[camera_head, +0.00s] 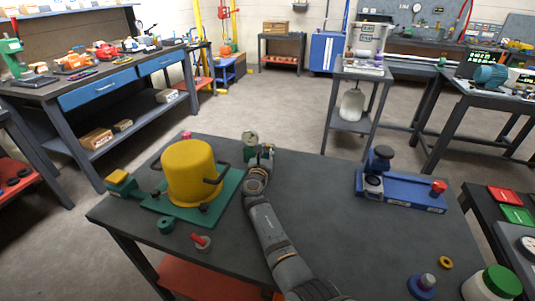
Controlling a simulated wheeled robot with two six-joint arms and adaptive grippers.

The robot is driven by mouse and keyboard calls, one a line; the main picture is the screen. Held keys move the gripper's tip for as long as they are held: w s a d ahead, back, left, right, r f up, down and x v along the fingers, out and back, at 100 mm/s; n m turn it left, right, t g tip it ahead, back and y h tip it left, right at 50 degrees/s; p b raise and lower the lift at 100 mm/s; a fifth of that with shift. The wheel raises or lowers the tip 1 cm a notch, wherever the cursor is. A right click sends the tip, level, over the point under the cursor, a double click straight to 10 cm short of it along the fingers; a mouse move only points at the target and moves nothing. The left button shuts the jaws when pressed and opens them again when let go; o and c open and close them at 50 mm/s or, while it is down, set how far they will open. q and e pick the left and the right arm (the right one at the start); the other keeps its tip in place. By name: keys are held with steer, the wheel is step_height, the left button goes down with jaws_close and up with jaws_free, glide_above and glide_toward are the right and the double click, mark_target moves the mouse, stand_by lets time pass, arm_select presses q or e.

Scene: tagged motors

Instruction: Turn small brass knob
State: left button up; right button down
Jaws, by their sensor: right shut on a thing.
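My right gripper (259,157) reaches in from the bottom of the view to the table's back edge, right of the yellow pot. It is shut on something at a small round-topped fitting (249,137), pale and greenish. The part in its jaws is mostly hidden by the fingers; it appears to be the small brass knob, but its colour and turn angle are too small to tell. My left gripper is not in view.
A yellow pot (190,170) on a green base stands to the left on the dark table (315,199). A blue fixture (412,193) with a red knob lies to the right. A brass-coloured ring (445,263) and a green-lidded jar (492,284) are near the front right.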

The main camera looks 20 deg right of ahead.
stand_by(0.4)
steer(key=c, duration=1.3)
jaws_free()
